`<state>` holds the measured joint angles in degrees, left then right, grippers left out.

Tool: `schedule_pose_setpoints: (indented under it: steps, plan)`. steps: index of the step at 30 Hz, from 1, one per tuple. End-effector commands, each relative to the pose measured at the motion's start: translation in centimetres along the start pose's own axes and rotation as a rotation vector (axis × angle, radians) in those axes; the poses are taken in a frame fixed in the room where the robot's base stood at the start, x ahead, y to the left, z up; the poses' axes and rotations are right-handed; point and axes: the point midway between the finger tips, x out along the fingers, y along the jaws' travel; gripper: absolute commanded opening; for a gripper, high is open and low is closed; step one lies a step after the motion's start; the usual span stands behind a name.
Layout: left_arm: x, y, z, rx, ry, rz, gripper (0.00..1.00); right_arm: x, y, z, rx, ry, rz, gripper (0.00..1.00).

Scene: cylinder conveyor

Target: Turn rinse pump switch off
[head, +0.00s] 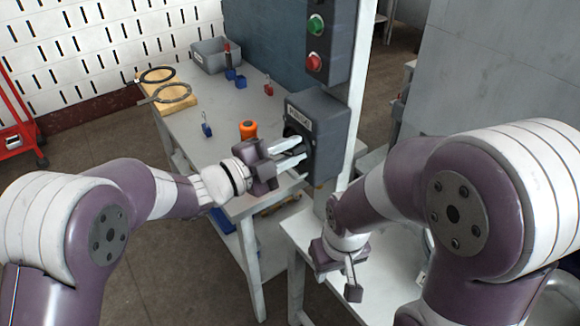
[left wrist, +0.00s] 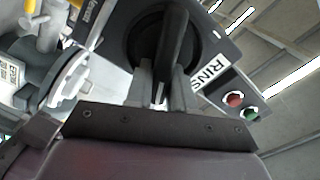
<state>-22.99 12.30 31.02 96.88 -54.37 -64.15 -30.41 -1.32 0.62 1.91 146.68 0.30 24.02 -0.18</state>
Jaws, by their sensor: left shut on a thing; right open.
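The rinse pump switch is a dark grey box (head: 330,122) on a post, with a white label that reads in part "RINS" in the left wrist view (left wrist: 212,82). Its black rotary handle (left wrist: 172,48) stands out from a round black dial (left wrist: 143,40). My left gripper (head: 298,152) is at the front of the box, its fingers shut on the handle; the left wrist view shows the fingers (left wrist: 162,92) on both sides of it. My right gripper (head: 350,280) hangs open and empty over the white table at the lower right.
A button box with green (head: 315,24) and red (head: 315,62) buttons is above the switch. The grey table (head: 215,105) behind holds an orange knob-like object (head: 248,130), a grey bin (head: 210,52), padlocks and black rings (head: 172,93) on a wooden board. A white table (head: 310,235) is below my right gripper.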

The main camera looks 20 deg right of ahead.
Motion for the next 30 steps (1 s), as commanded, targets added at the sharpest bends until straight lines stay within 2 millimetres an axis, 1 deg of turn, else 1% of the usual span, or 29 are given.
schedule_pose_setpoints:
  steps: [1,6,12,18,21,30]
  plan:
    - [0.0,1.0,0.5,0.043,0.002,-0.003,0.0,2.0,0.0,0.2,0.0,0.0,0.0,0.43]
    - [0.0,1.3,0.5,0.191,0.002,-0.002,0.0,5.0,0.0,0.6,0.0,0.0,0.0,0.43]
    - [0.0,1.4,0.4,0.335,0.001,0.0,0.0,7.7,0.0,0.9,0.0,0.0,0.0,0.43]
    - [0.0,1.5,0.4,0.435,0.001,0.002,0.0,9.4,0.0,1.1,0.0,0.0,0.0,0.43]
    - [0.0,1.4,0.4,0.467,0.001,0.002,0.0,10.0,0.0,1.2,0.0,0.0,0.0,0.43]
    - [0.0,1.3,0.3,0.508,0.001,0.003,0.0,10.5,0.0,1.2,0.0,0.0,0.0,0.43]
